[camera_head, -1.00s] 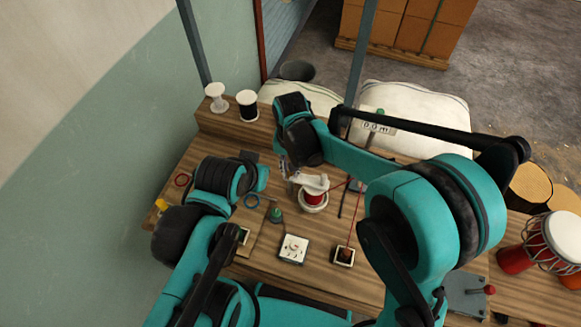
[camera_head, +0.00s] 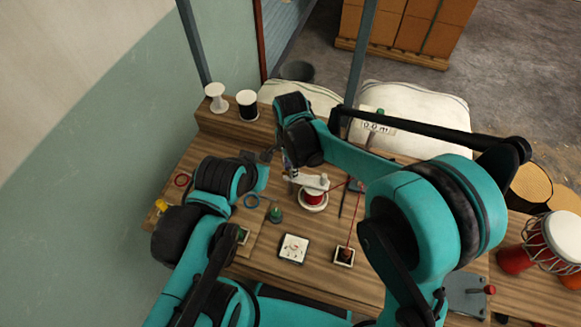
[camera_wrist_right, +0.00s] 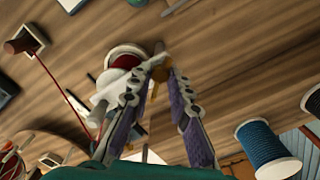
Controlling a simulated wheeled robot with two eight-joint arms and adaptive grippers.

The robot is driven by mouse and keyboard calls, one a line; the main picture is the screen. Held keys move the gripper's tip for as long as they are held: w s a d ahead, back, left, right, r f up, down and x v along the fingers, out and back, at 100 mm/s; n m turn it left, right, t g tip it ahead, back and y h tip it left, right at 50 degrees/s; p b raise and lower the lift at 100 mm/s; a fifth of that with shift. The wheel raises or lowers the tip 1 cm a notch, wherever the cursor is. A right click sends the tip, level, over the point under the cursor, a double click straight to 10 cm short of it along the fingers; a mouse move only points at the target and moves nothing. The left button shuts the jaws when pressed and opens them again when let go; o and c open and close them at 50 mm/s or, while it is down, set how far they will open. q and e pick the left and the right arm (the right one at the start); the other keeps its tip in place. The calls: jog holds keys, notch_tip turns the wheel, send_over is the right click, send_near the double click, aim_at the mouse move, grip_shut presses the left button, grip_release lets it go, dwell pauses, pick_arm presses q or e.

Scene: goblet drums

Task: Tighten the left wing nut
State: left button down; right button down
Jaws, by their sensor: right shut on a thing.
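My right gripper (camera_head: 288,174) is beside the spool of red cord (camera_head: 313,199), partly hidden by its own wrist in the head view. In the right wrist view its fingertips (camera_wrist_right: 158,68) close on a small brass-coloured piece (camera_wrist_right: 155,87), which I take for the left wing nut; its wings are not clear. The red spool (camera_wrist_right: 125,61) and a white crank-like arm (camera_wrist_right: 117,90) lie just left of the fingers. My left gripper (camera_head: 268,154) shows only as a small dark shape behind its wrist, and its jaws cannot be made out.
A white spool (camera_head: 215,97) and a black spool (camera_head: 247,105) stand on the back ledge. A small white-topped plate (camera_head: 293,248) and a dark block with red cord (camera_head: 344,256) lie in front. A drum (camera_head: 562,238) stands at the right.

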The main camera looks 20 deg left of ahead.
jog(key=m, duration=0.6)
jog(key=shift+m, duration=0.3)
dwell(0.4)
jog(key=c, duration=1.4)
grip_release()
notch_tip(320, 180, up, 12)
